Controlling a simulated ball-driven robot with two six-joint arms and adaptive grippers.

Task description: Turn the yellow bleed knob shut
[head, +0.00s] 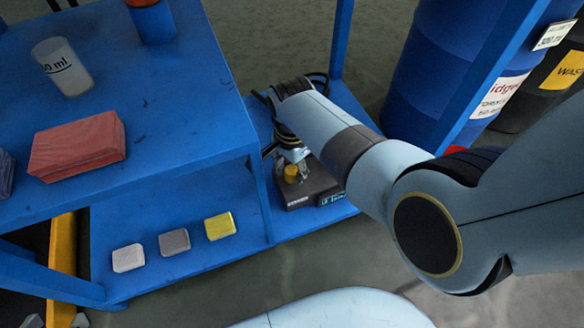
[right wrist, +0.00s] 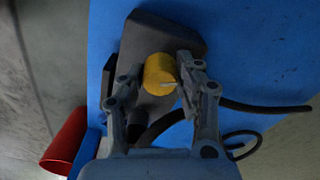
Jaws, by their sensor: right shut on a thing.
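The yellow bleed knob (right wrist: 158,75) sits on a dark grey block (right wrist: 167,32) in the right wrist view. A pale line marks its face. My right gripper (right wrist: 160,82) has its two fingers on either side of the knob and is shut on it. In the head view the knob (head: 291,173) shows small below my right gripper (head: 291,160), on the dark block (head: 312,187) on the lower blue shelf. My right arm reaches in from the right above it. My left gripper is not in view.
A blue bench (head: 150,120) with a red block (head: 77,148) and a white cup (head: 63,66) stands at left. Several small pads, one yellow (head: 220,226), lie on the lower shelf. A blue drum (head: 440,70) stands behind my arm. A dark hose (right wrist: 262,107) runs beside the gripper.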

